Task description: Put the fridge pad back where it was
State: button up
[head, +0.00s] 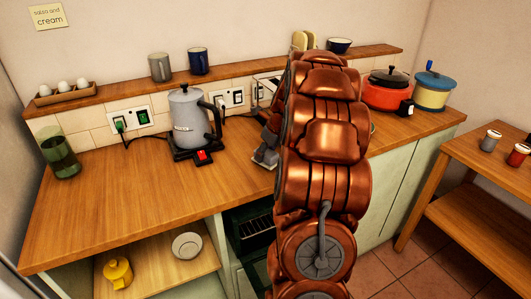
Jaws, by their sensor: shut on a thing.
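My copper arm stands in the middle of the head view and hides most of my gripper. Only a small dark and grey part of my gripper (267,150) shows at the arm's left side, low over the counter. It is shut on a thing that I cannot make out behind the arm. I cannot identify the fridge pad with certainty. A pale yellow note (48,17) with the words "salsa and cream" is on the wall at the upper left. No fridge front is clearly visible.
A grey kettle (188,122) stands on the wooden counter (110,215), left of my arm. A green glass (60,157) stands far left. A red pot (387,90) and a blue-lidded pot (433,90) stand right. The left front counter is clear. A side table (485,155) stands right.

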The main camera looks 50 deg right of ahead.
jog(key=shift+f, duration=0.3)
jog(key=o, duration=1.1)
jog(key=shift+f, duration=0.15)
jog(key=b+v, duration=0.1)
jog(key=v, duration=1.1)
